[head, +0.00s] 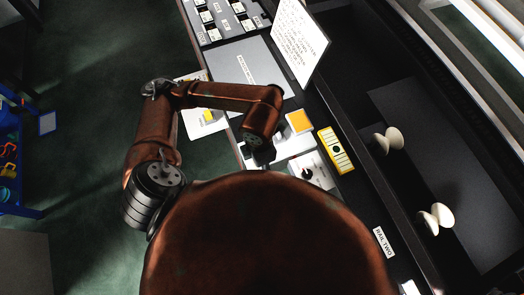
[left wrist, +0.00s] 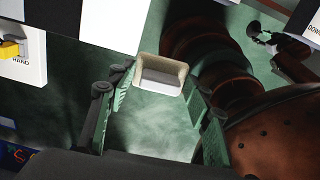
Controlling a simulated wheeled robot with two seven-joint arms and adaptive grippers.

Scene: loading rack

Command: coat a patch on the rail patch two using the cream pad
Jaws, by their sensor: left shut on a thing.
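A white label that seems to end in TWO (head: 383,241) sits on the dark rail at the lower right, well apart from the gripper. A dark claw-like part (left wrist: 263,38) in the left wrist view may be my right gripper; its state is unclear.
An orange-yellow square (head: 299,122), a yellow block (head: 336,150) and a white panel with a black knob (head: 311,166) lie near the gripper. A tilted text sheet (head: 297,40) stands behind. Pairs of white rounded pieces (head: 388,140) stand in the dark trough. Green floor lies left.

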